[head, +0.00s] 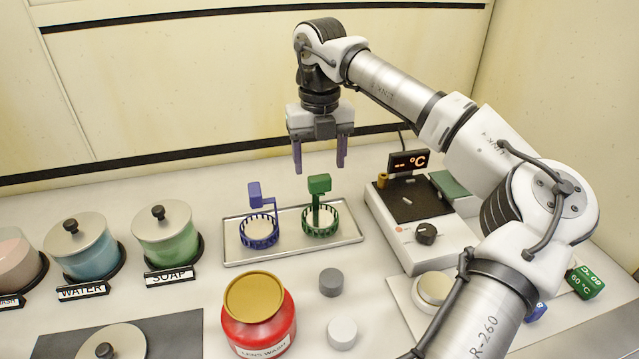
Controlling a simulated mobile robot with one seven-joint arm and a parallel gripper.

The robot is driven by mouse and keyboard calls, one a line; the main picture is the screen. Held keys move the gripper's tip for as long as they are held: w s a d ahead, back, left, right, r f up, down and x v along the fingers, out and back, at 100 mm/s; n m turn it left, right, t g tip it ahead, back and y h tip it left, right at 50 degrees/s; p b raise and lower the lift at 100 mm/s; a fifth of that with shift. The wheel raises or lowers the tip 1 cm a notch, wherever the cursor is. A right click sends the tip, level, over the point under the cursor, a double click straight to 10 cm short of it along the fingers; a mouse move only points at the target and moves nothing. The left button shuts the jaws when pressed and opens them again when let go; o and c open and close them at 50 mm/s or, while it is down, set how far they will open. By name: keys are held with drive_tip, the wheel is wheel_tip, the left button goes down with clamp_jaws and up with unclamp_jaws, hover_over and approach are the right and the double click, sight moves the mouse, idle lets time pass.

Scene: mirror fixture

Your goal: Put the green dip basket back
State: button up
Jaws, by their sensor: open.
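The green dip basket (321,222) stands upright on a shallow metal tray (290,251). It has a slatted round cup with a pale disc in it, and an upright stem with a green block on top. A blue dip basket (259,233) of the same kind stands to its left on the tray. My gripper (320,168) points down with its two purple fingers apart and nothing between them. In the head view it appears just above the green basket's top block; the depth between them is hard to tell.
Lidded jars of blue (92,258) and green (170,247) liquid stand left of the tray. A heater with a dial (426,233) and °C display (408,162) stands right.

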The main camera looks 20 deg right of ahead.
drive_tip(key=shift+r, duration=1.9)
drive_tip(key=shift+a, duration=0.1)
